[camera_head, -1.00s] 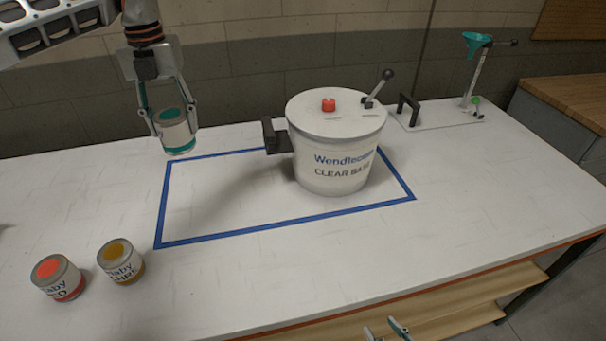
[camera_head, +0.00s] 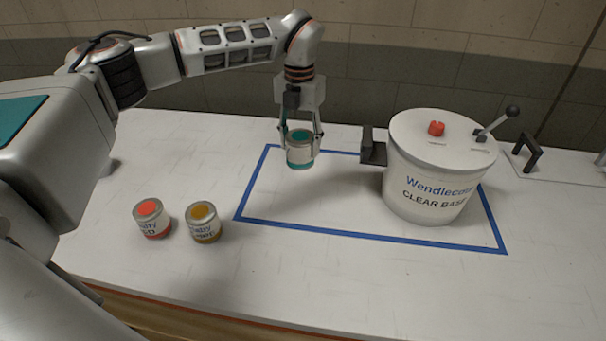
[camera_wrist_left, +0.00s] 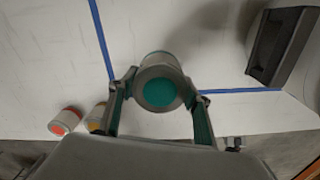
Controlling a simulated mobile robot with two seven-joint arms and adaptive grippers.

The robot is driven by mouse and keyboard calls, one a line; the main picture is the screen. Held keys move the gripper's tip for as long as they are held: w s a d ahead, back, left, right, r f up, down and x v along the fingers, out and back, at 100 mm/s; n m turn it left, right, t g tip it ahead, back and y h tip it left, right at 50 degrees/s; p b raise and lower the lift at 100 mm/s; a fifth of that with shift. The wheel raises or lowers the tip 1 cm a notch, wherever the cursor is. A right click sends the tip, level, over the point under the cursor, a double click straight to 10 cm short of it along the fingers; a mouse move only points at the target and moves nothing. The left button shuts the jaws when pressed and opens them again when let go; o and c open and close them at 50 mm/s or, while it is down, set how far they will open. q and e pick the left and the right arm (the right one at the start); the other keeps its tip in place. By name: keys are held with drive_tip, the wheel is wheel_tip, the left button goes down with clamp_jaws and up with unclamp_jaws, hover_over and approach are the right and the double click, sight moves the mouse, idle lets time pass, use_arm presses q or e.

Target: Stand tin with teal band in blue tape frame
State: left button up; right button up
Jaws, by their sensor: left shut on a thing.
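The tin with the teal band (camera_head: 299,152) has a teal lid spot and is held upright by my left gripper (camera_head: 300,142), whose fingers are shut on its sides. The tin appears above the left part of the blue tape frame (camera_head: 350,235); whether it touches the table cannot be told for certain. In the left wrist view the tin (camera_wrist_left: 158,85) sits between the two fingers, with tape lines (camera_wrist_left: 100,35) to its left and right. My right gripper is out of view.
A large white Clear Base bucket (camera_head: 425,165) with a dark handle block (camera_head: 374,148) stands in the frame's right part. A red-topped tin (camera_head: 152,218) and an ochre-topped tin (camera_head: 203,222) stand outside, left of the frame. The frame's left and middle area is clear.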

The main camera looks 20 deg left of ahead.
use_arm(q)
wheel_tip(320, 180, down, 11)
drive_tip(key=shift+r+p, duration=0.1)
drive_tip(key=shift+p, duration=0.35)
drive_tip(key=o, duration=1.2)
drive_tip(key=shift+f, duration=0.2)
wheel_tip(320, 180, up, 12)
drive_tip(key=shift+r+b, duration=0.2)
drive_tip(key=shift+b, duration=0.5)
